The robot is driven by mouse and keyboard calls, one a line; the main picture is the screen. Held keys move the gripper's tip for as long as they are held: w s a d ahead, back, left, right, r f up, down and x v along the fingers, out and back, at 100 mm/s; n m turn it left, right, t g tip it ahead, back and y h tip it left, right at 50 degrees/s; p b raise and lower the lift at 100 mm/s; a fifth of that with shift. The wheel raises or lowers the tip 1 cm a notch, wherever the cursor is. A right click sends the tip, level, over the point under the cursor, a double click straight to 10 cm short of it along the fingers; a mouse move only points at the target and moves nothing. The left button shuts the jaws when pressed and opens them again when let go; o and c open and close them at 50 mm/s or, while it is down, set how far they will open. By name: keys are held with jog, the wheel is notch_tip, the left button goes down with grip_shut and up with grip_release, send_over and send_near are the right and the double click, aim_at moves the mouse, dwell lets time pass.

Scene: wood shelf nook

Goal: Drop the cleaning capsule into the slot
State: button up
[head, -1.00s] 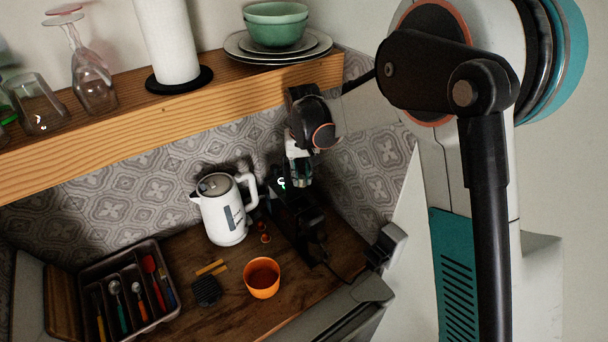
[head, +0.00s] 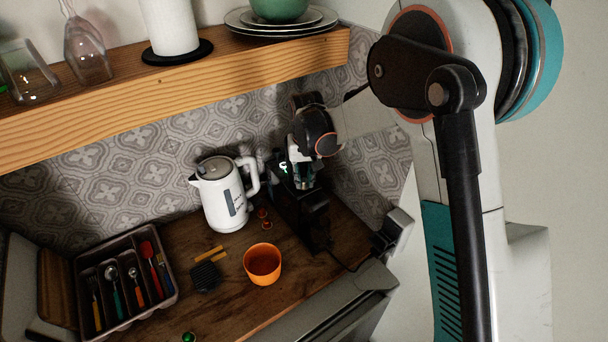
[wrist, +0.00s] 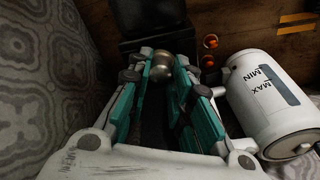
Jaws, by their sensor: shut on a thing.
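A small metallic, rounded cleaning capsule (wrist: 162,67) sits between the fingertips of my gripper (wrist: 161,72) in the wrist view. The fingers are closed on it. In the head view my gripper (head: 303,181) hangs over the black coffee machine (head: 298,213), at the right of the counter. The machine's dark body (wrist: 151,18) shows just beyond the fingertips in the wrist view. I cannot make out the slot, and I cannot tell whether the capsule touches the machine.
A white kettle (head: 222,203) stands close left of the machine, with two small orange-rimmed capsules (head: 266,225) between them. An orange cup (head: 262,264) and a cutlery tray (head: 168,291) are farther forward. A wooden shelf (head: 180,89) runs above; patterned wall lies behind.

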aim_at(305, 189)
jog(key=shift+f, duration=0.45)
jog(key=o, duration=0.8)
jog(key=shift+c, duration=0.2)
jog(key=shift+r, duration=0.1)
notch_tip(305, 189, up, 12)
jog(key=s, duration=0.1)
jog(key=shift+s+d, duration=0.15)
jog(key=shift+s, duration=0.05)
